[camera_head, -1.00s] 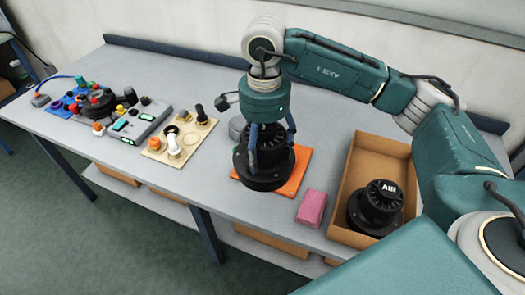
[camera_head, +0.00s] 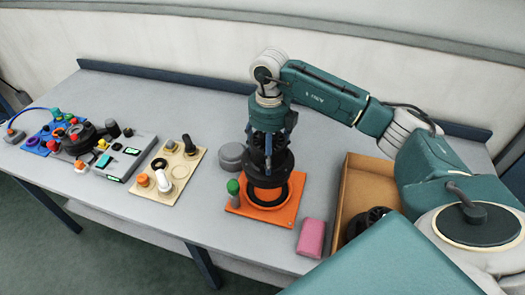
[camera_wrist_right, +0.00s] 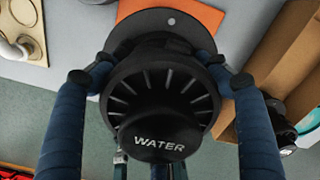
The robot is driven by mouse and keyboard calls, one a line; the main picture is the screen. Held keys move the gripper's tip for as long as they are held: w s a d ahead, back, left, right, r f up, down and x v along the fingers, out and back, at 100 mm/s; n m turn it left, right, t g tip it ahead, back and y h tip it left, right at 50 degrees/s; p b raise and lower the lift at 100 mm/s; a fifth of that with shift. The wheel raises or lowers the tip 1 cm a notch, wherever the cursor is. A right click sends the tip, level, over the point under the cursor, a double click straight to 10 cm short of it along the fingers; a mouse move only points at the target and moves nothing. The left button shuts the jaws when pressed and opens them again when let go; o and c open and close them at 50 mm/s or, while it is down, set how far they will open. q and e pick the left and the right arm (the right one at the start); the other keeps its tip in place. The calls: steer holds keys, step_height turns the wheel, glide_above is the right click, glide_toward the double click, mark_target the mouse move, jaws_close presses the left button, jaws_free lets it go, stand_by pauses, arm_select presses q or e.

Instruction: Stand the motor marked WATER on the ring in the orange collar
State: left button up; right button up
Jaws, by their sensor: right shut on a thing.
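The black motor marked WATER (camera_wrist_right: 160,100) is held by my right gripper (camera_head: 268,148). The fingers close on it from both sides, and its lettering shows in the right wrist view. In the head view the motor (camera_head: 270,165) is roughly upright over the back part of the orange collar (camera_head: 268,204). The dark ring (camera_head: 262,195) shows partly inside the collar below it. The motor seems to be above the ring, but its underside is hidden, so I cannot tell the exact gap. My left gripper is not in view.
A green-topped knob (camera_head: 233,187) stands at the collar's left. A grey round lid (camera_head: 231,156) lies behind it. A pink block (camera_head: 311,238) is at front right, next to a cardboard box (camera_head: 348,190) with another black motor (camera_head: 377,215). A beige board (camera_head: 176,186) with knobs is left.

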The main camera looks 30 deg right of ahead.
steer(key=shift+d, duration=0.1)
steer(key=shift+f+b, duration=0.45)
steer(key=shift+f, duration=0.15)
steer(key=shift+f+b, duration=1.05)
steer(key=shift+f, duration=0.65)
steer(key=shift+f+b, duration=0.5)
steer(key=shift+f, duration=0.1)
steer(key=shift+f+b, duration=1.25)
steer(key=shift+f, duration=0.1)
stand_by(0.7)
steer(key=o, duration=2)
steer(key=shift+c, duration=0.2)
steer(key=shift+o, duration=0.4)
steer(key=shift+s, duration=0.15)
